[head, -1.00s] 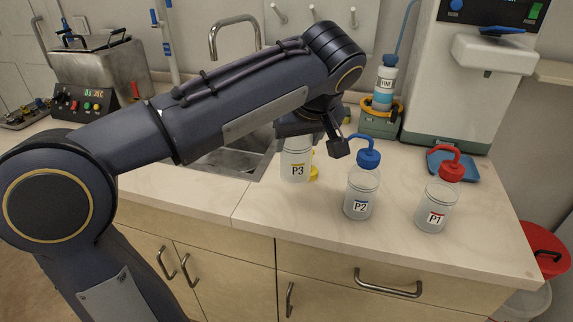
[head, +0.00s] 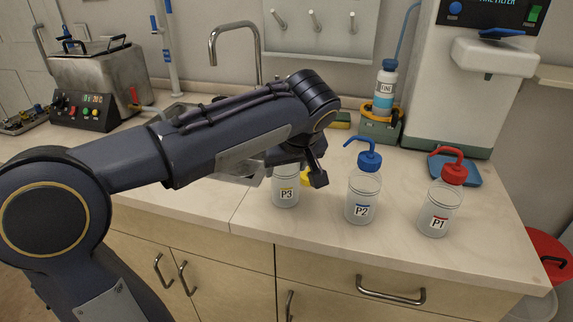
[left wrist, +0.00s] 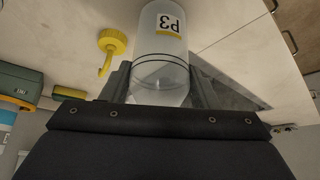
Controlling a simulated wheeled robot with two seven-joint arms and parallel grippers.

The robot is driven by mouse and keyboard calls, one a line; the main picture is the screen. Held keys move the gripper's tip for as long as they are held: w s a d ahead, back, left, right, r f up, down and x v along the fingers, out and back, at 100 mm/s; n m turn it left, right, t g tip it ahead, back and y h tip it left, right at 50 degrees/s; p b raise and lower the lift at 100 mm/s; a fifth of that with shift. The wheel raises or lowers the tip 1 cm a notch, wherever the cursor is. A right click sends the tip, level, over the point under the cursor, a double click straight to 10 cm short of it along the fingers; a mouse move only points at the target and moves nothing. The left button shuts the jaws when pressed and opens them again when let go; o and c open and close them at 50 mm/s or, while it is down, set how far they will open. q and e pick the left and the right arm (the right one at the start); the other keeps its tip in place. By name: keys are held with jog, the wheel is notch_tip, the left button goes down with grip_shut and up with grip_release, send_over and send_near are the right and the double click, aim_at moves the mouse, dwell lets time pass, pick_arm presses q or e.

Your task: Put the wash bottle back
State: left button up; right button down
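A clear bottle labelled P3 (head: 286,197) is under my left gripper (head: 296,168), in line with bottles P2 (head: 362,204) and P1 (head: 438,214). In the left wrist view, the gripper (left wrist: 160,72) has its fingers close against both sides of bottle P3 (left wrist: 163,45), near its open top. Whether its base touches the counter I cannot tell. A yellow spouted cap (left wrist: 112,42) lies beside it, partly hidden in the head view. A blue spouted cap (head: 369,161) is behind P2 and a red one (head: 453,173) behind P1. My right gripper is out of view.
The pale counter (head: 320,225) has free room in front of the bottles. Behind stand a bottle labelled FINE (head: 385,88) in a green and yellow holder, a white machine (head: 455,95) and a blue tray (head: 463,168). A steel bath (head: 95,80) stands at left.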

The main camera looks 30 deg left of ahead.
pick_arm(q)
jog(key=o, duration=0.4)
jog(key=shift+o, duration=0.2)
jog(key=shift+r, duration=0.3)
jog(key=p+v, duration=0.3)
jog(key=v, duration=0.9)
jog(key=s+d+f+m+t+h, duration=0.1)
jog(key=s+f+m+h, duration=0.3)
jog(key=s+f, duration=0.6)
jog(key=s+d+f+m+t+h, duration=0.1)
jog(key=s+f+m+h, duration=0.3)
jog(key=s+f, duration=0.6)
notch_tip(320, 180, up, 10)
jog(key=w+p, duration=0.2)
jog(key=p, duration=0.9)
jog(key=shift+w+p, duration=0.2)
jog(key=shift+p, duration=0.1)
